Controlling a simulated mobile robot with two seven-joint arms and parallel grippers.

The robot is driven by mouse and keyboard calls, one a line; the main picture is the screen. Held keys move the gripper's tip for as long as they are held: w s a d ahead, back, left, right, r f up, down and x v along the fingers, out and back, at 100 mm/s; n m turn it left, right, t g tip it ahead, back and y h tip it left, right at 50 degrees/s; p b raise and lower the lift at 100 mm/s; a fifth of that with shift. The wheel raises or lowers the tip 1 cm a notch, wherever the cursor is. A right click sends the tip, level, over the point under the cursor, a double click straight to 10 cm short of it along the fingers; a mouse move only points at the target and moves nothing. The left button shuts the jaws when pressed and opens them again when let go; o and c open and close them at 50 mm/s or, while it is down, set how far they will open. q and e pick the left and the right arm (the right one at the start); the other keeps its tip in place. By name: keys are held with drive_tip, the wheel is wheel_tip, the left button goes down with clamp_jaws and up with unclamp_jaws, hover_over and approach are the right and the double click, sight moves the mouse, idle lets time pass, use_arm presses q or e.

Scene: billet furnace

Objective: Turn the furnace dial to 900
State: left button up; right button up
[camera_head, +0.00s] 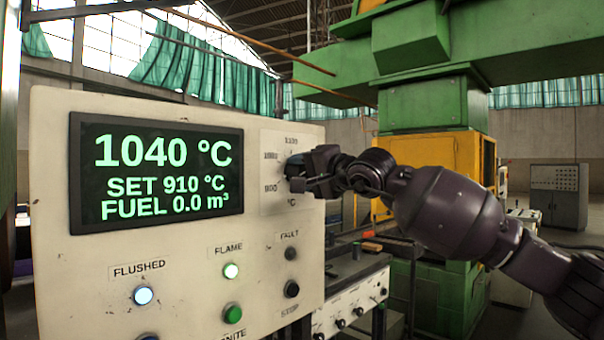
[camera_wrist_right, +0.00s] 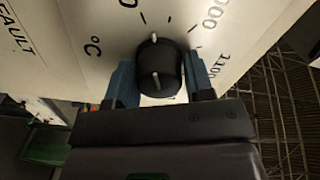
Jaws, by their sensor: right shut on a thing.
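The display (camera_head: 157,170) reads 1040 °C, SET 910 °C and FUEL 0.0 m³. My left gripper is not in view.
A green button (camera_head: 232,314) and dark FAULT and STOP fittings are nearby. A green and yellow machine (camera_head: 435,150) stands behind my right arm.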

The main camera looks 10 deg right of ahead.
drive_tip(key=shift+n, duration=0.9)
drive_tip(key=o, duration=0.9)
drive_tip(key=v, duration=1)
drive_tip(key=shift+s+d, duration=0.2)
drive_tip(key=shift+s, duration=0.15)
